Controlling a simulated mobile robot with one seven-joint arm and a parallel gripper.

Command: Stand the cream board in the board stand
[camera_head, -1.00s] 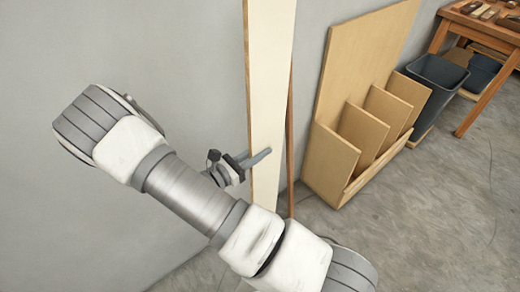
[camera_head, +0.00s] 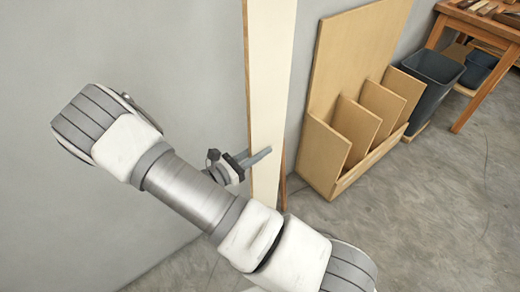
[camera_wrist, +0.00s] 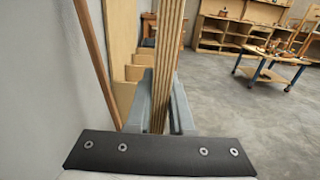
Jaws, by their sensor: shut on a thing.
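The cream board (camera_head: 269,90) stands tall and upright in the head view, its top cut off by the frame edge. My gripper (camera_head: 262,156) is shut on it, one finger showing across its face. In the wrist view the board's layered edge (camera_wrist: 169,60) rises between the fingers of my gripper (camera_wrist: 166,112). The board's lower end is hidden behind my arm. The wooden board stand (camera_head: 331,168), with a tall back panel and several upright dividers, stands on the floor to the right of the board, apart from it. The stand also shows in the wrist view (camera_wrist: 124,38), partly hidden.
A thin brown wooden strip (camera_wrist: 97,62) leans by the wall, close to the board. A dark bin (camera_head: 432,82) and a wooden table (camera_head: 478,22) with small pieces stand beyond the stand. Open grey floor (camera_head: 430,215) lies at the right front.

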